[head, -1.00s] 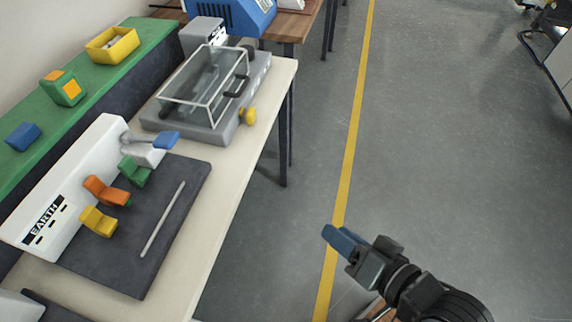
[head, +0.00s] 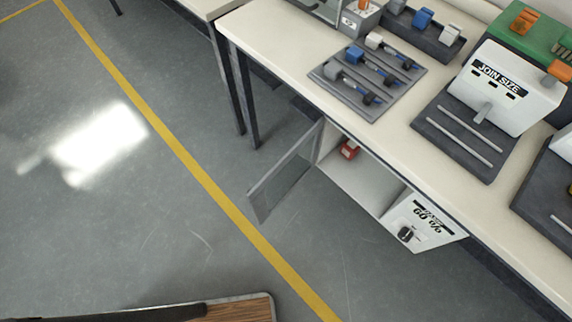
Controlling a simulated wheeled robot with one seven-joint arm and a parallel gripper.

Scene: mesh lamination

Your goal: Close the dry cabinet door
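The dry cabinet (head: 368,190) is a white box under the edge of the bench, with a front panel (head: 425,222) marked 60 % and a dark knob. Its door (head: 285,172) has a grey pane in a pale frame. The door stands open, swung out over the floor on the left side of the cabinet opening. A small red object (head: 349,149) sits inside the cabinet. My gripper is not in the head view now.
The cream bench (head: 400,140) runs above the cabinet and carries a grey tool tray (head: 368,80) and a white JOIN SIZE unit (head: 505,88). Dark table legs (head: 238,95) stand left of the door. Floor with a yellow line (head: 195,170) is clear in front. A wood-topped edge (head: 240,308) shows at the bottom.

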